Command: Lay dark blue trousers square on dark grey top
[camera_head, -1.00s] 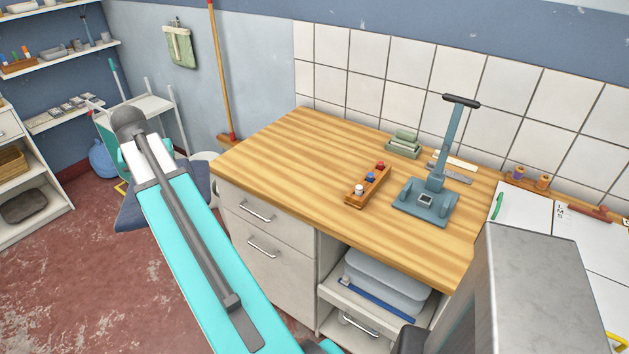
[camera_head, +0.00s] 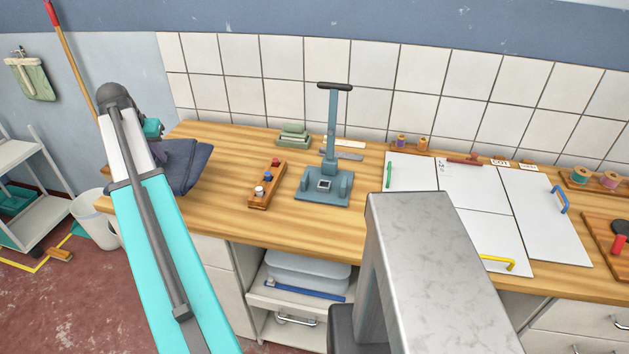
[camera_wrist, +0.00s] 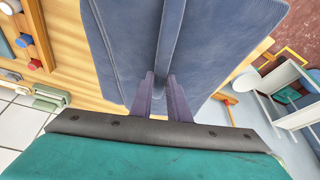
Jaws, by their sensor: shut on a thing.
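The dark blue trousers (camera_head: 188,166), folded into a flat bundle, hang from my gripper (camera_head: 162,152). In the head view they show over the left end of the wooden worktop, partly hidden behind my arm. In the wrist view the trousers (camera_wrist: 215,45) fill the top middle, and the two purple fingers of my gripper (camera_wrist: 161,92) are shut on a raised fold along their middle. I cannot tell whether the trousers touch the worktop. I cannot make out a dark grey top in either view.
A white bin (camera_head: 95,220) and a white cart (camera_head: 45,205) stand at left. The worktop's front left is clear.

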